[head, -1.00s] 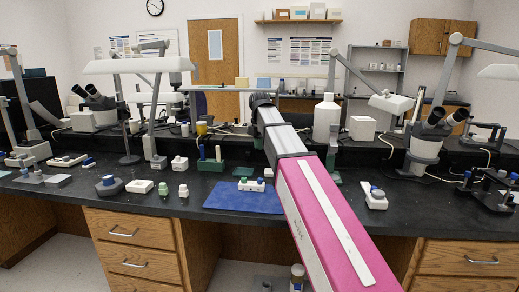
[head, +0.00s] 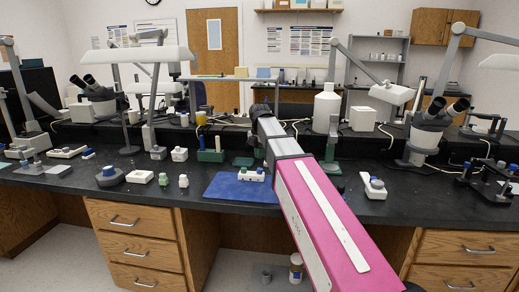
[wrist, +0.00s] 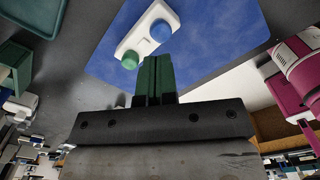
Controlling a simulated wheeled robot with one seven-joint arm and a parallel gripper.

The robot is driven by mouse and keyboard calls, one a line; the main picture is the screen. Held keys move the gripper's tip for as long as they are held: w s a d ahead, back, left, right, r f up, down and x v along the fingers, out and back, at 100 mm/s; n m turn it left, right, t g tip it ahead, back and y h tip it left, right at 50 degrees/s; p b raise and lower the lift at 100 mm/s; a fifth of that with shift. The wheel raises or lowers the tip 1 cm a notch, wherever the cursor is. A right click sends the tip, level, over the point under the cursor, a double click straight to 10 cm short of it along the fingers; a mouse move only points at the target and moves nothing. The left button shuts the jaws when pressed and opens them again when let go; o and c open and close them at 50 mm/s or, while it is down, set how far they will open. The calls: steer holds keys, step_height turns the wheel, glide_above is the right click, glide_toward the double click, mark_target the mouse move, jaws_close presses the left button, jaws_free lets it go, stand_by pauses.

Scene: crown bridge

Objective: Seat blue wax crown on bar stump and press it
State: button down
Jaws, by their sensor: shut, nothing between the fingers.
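A small white bar (head: 251,176) lies on a blue mat (head: 225,193) in the head view. My gripper (wrist: 157,58) shows green fingers, shut and empty, with the tips close to the bar's near edge in the wrist view. Any gap is unclear. In the head view my arm hides the gripper.
A white block with a blue-grey top (head: 373,187) stands right of my arm. Microscopes and lamps line the bench's back. The mat's left part is clear.

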mark_target(260, 169)
steer(key=shift+f, duration=2.35)
steer(key=shift+f, duration=0.25)
steer(key=shift+r, duration=0.1)
